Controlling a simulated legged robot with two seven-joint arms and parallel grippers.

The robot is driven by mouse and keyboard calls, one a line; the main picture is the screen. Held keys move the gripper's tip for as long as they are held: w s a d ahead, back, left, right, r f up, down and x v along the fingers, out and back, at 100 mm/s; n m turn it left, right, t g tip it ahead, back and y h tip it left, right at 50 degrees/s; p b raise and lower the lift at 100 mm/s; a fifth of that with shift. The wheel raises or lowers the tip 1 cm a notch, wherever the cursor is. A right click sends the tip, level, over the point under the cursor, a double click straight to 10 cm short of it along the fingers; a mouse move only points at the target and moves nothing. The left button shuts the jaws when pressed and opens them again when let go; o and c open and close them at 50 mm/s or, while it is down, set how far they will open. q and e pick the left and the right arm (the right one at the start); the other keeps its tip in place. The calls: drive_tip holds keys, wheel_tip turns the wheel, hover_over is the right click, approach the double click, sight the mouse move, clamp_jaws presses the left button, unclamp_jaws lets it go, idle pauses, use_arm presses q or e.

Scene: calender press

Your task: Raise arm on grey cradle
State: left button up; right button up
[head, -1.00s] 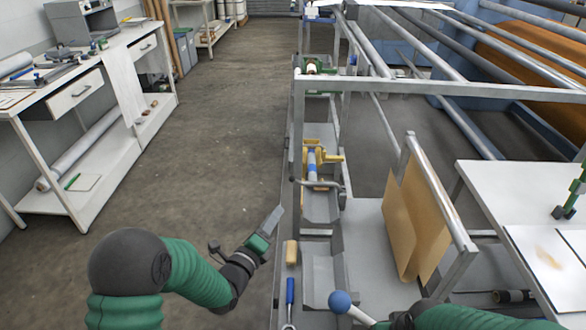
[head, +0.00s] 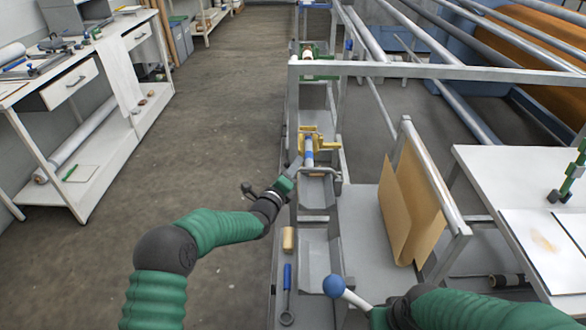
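A grey cradle (head: 317,190) stands on the narrow bench in the head view, with a grey bent bar (head: 321,173) across its far end. Just beyond it is a yellow cradle (head: 325,144) with a pale, blue-banded roller (head: 309,156). My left gripper (head: 296,167) points up and right from the left, its tip close beside the grey bar's left end. Contact and finger opening are unclear. My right gripper (head: 378,317) is at the bottom, beside a pale rod with a blue ball (head: 333,286). Whether it holds the rod cannot be told.
A yellow block (head: 288,239) and a blue-handled tool (head: 287,290) lie on the bench's left edge. A brown sheet (head: 408,210) hangs from a metal frame at right. A metal rail (head: 430,71) crosses above the bench. The floor (head: 220,120) to the left is clear.

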use_arm(q)
drive_tip(key=shift+d, duration=0.1)
drive_tip(key=shift+c, duration=0.4)
clamp_jaws()
drive_tip(key=shift+a, duration=0.2)
idle(0.6)
